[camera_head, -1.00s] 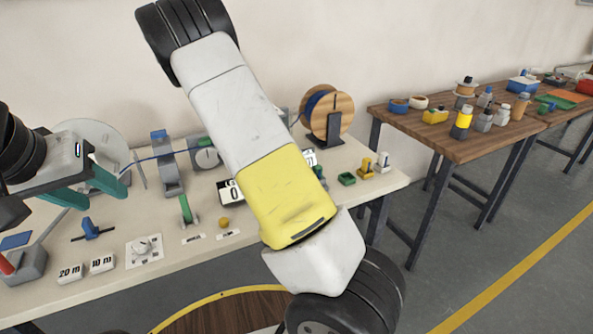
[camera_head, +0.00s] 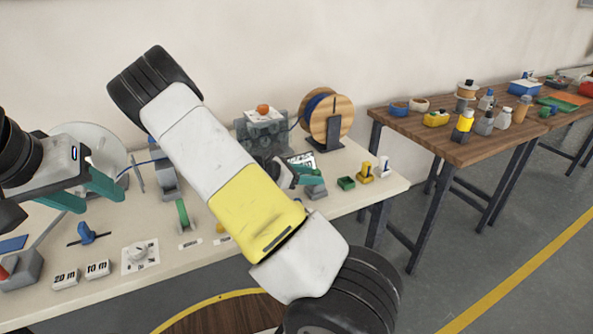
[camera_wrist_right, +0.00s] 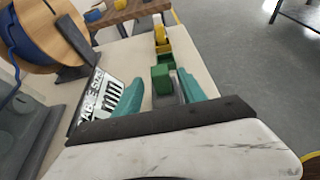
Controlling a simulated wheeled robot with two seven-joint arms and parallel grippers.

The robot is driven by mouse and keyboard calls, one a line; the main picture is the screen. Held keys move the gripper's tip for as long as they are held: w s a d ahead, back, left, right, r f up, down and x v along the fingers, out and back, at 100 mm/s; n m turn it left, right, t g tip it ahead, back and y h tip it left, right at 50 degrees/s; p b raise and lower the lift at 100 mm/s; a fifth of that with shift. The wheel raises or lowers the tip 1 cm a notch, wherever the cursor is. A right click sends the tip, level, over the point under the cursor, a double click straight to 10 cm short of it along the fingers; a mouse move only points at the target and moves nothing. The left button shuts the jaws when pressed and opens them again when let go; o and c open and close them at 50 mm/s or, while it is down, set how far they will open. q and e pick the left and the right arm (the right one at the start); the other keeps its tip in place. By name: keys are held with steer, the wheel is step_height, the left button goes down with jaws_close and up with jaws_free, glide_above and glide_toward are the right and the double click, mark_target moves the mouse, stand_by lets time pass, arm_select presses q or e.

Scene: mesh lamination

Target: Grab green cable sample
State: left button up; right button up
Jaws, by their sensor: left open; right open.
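A small green block (camera_wrist_right: 162,80), which looks like the green cable sample, stands on a grey base (camera_wrist_right: 169,101) in the right wrist view. My right gripper (camera_wrist_right: 172,100) is open, with a teal finger on each side of the block and base; I cannot tell whether they touch. In the head view the right gripper (camera_head: 300,174) is near the grey base (camera_head: 316,191), and the block is mostly hidden by a finger. My left gripper (camera_head: 97,195) is open and empty above the left part of the table.
A green holder (camera_head: 346,183), a yellow one (camera_head: 366,174) and a white one (camera_head: 383,168) stand to the right. A label display (camera_wrist_right: 104,97) and a wooden spool (camera_head: 327,115) are close to the right gripper. My right arm hides the table's middle.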

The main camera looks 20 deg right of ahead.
steer(key=x, duration=0.5)
steer(key=shift+d+r, duration=0.1)
jaws_close()
